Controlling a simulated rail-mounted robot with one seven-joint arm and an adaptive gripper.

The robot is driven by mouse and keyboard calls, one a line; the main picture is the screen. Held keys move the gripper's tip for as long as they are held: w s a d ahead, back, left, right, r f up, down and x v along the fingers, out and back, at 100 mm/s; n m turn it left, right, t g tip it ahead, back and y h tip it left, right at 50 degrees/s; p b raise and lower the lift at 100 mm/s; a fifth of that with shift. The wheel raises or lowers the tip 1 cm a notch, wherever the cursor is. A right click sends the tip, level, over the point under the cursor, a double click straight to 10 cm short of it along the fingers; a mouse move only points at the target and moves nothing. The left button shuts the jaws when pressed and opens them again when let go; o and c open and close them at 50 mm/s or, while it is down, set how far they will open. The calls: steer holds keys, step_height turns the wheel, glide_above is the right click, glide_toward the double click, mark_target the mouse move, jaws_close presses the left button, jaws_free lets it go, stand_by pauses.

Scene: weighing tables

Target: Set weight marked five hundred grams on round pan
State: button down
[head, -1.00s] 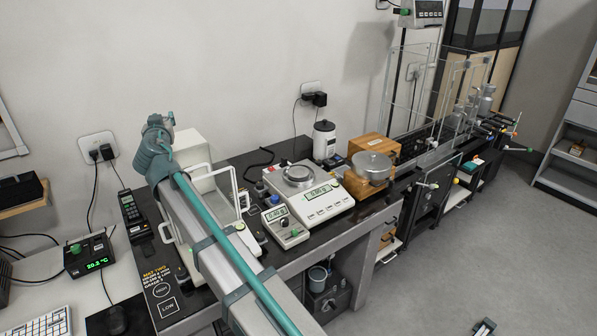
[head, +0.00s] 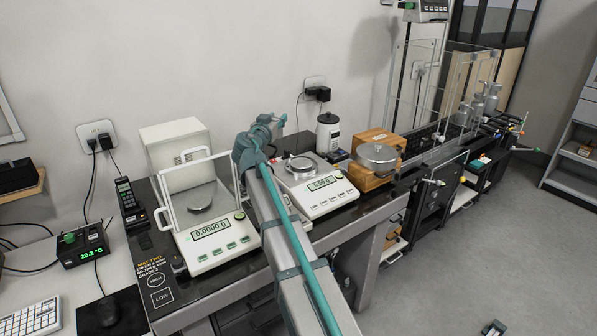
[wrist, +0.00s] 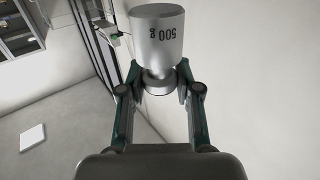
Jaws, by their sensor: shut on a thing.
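In the wrist view my gripper (wrist: 160,88) is shut on the knob of a grey metal weight (wrist: 157,38) marked "500 g", the print upside down in that view. A glass-doored balance (head: 213,240) on the left also has a bare round pan (head: 199,197) and reads 0.0000 g.
A wooden box (head: 370,183) carrying a round metal pan (head: 377,154) stands right of the middle balance. A white canister (head: 328,133) stands behind. Clear panels (head: 462,85) and several metal weights (head: 490,97) are farther right. My arm crosses the table's front edge.

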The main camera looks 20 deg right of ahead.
steer(key=shift+m+g+h, duration=0.3)
steer(key=w+d+f+p, duration=0.1)
steer(key=w+d+f, duration=0.2)
steer(key=d+f, duration=0.1)
steer(key=w+d+f+p, duration=0.1)
steer(key=w+d+f, duration=0.1)
steer(key=d+f, duration=0.2)
steer(key=w+d+f+p, duration=0.1)
steer(key=w+d+f, duration=0.2)
steer(key=f, duration=0.3)
steer(key=shift+w+d+f+p, duration=0.15)
steer(key=shift+d+p, duration=0.05)
steer(key=shift+d, duration=0.2)
steer(key=shift+w+d+f+p, duration=0.15)
steer(key=shift+d, duration=0.25)
